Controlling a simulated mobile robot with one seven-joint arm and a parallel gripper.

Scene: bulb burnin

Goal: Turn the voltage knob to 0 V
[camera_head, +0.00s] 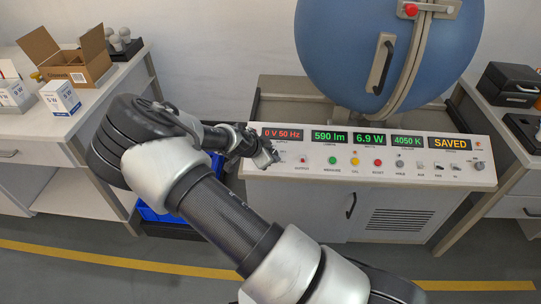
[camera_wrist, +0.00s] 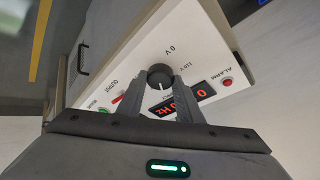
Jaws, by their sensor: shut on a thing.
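The voltage knob (camera_wrist: 160,74) is a dark round knob on the white sloped console panel (camera_wrist: 123,57). In the wrist view it sits between the two fingertips of my gripper (camera_wrist: 161,82), which is shut on it. A "0 V" label shows just above the knob there, with another small label beside it. The knob's exact pointer direction is hard to read. In the head view my gripper (camera_head: 272,155) reaches the panel's left end and hides the knob. The red display (camera_head: 282,134) above it reads "0 V 50 Hz".
Green displays show 590 lm, 6.9 W and 4050 K, and a yellow display (camera_head: 449,143) reads SAVED. Coloured buttons and switches line the panel to the right. A large blue sphere (camera_head: 345,60) stands behind. A side table (camera_head: 100,105) with boxes is at left.

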